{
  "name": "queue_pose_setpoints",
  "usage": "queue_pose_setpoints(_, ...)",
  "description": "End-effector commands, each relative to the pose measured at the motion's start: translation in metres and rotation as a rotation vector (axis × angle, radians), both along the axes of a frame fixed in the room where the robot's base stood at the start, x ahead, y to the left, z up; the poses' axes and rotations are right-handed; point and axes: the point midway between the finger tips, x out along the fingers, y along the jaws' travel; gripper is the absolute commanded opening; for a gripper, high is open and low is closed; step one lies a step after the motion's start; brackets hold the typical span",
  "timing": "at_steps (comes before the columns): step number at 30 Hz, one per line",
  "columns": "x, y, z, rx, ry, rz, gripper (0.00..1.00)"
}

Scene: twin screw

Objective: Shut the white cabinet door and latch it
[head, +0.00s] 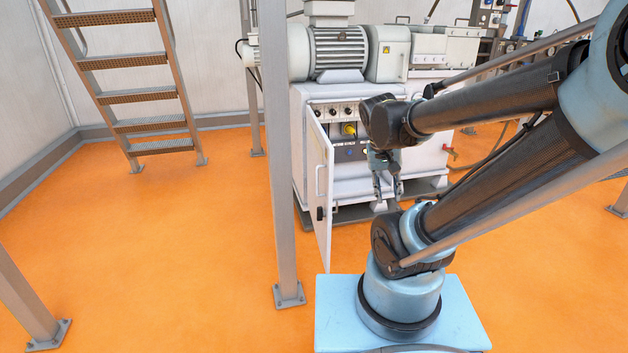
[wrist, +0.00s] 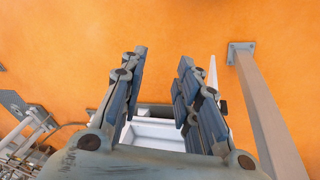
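The white cabinet door (head: 319,195) stands open in the head view, swung out toward me from the left side of the white cabinet (head: 420,172). It has a long pale handle and a small black latch below it on its outer face. My gripper (head: 388,196) hangs fingers-down in front of the cabinet opening, right of the door and apart from it. In the wrist view my gripper (wrist: 163,60) has its fingers spread with nothing between them. A thin white edge, likely the door (wrist: 213,78), shows just right of the right finger. The arm hides part of the cabinet.
A grey post (head: 279,160) stands close left of the door, and it also shows in the wrist view (wrist: 262,110). Knobs and a yellow connector (head: 349,129) sit inside the cabinet. A motor (head: 338,50) rests on top. Orange floor lies open at left, before a ladder (head: 130,97).

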Motion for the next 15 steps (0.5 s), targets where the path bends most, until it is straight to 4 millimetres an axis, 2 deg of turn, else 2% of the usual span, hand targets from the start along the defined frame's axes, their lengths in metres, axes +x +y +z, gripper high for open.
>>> queue_pose_setpoints(1,0.011,0.005,0.004,-0.023,-0.004,-0.008,0.30)
queue_pose_setpoints(8,0.054,0.026,0.014,-0.137,-0.058,-0.085,0.30)
queue_pose_setpoints(15,0.097,0.063,0.019,-0.242,-0.162,-0.167,0.30)
